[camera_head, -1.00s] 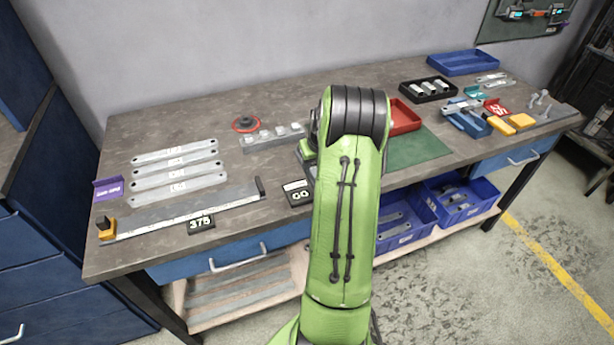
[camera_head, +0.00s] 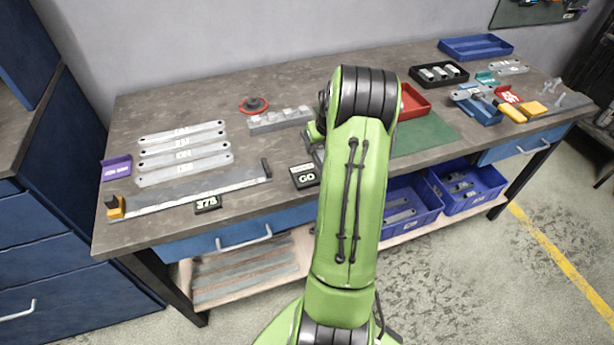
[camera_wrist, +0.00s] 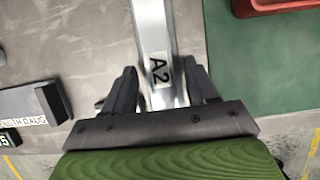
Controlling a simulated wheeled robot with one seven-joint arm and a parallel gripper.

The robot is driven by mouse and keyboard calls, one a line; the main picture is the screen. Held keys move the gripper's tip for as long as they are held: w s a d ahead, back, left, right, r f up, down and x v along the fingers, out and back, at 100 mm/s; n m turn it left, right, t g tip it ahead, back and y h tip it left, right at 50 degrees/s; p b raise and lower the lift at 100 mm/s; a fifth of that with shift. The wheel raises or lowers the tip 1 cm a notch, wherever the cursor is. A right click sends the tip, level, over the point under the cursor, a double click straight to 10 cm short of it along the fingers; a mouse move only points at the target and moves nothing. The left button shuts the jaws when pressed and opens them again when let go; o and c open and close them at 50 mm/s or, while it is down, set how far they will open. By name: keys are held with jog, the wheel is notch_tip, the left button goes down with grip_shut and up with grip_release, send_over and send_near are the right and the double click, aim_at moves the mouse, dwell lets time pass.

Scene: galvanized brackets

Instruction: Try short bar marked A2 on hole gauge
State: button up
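The short bar (camera_wrist: 160,50) marked A2 is a light metal strip in the wrist view. It runs from my gripper up past the top edge of that view, with its label close to the fingers. My gripper (camera_wrist: 162,82) has a dark finger on each side of the bar and appears shut on it. In the head view my arm hides both the gripper and the bar. A black GO sign (camera_head: 305,175) stands near the table's front edge, with a grey piece behind it partly covered by my arm. I cannot tell whether that piece is the hole gauge.
A grey block with several pale studs (camera_head: 281,119) stands behind the sign. The length gauge (camera_head: 205,190) and several long bars (camera_head: 185,152) lie at left. The green mat (camera_head: 425,136), red tray (camera_head: 413,101) and blue holder with tools (camera_head: 478,107) are at right.

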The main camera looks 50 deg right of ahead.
jog(key=shift+o, duration=0.2)
jog(key=p+v, duration=0.3)
jog(key=v, duration=1.2)
jog(key=shift+r, duration=0.35)
jog(key=w+a+r+n, duration=0.1)
jog(key=a+r+n, duration=0.3)
jog(key=a+n, duration=0.65)
jog(key=a+r+n, duration=0.5)
jog(key=a+n, duration=0.4)
jog(key=a, duration=0.3)
jog(key=s+a+n+y, duration=0.1)
jog(key=s+a+n, duration=0.5)
jog(key=n, duration=0.5)
jog(key=s+a+n+t+y+p, duration=0.1)
jog(key=s+a+n, duration=0.5)
jog(key=n, duration=0.5)
jog(key=shift+a+f+n+t, duration=0.35)
jog(key=shift+a+f, duration=0.15)
jog(key=shift+a, duration=0.55)
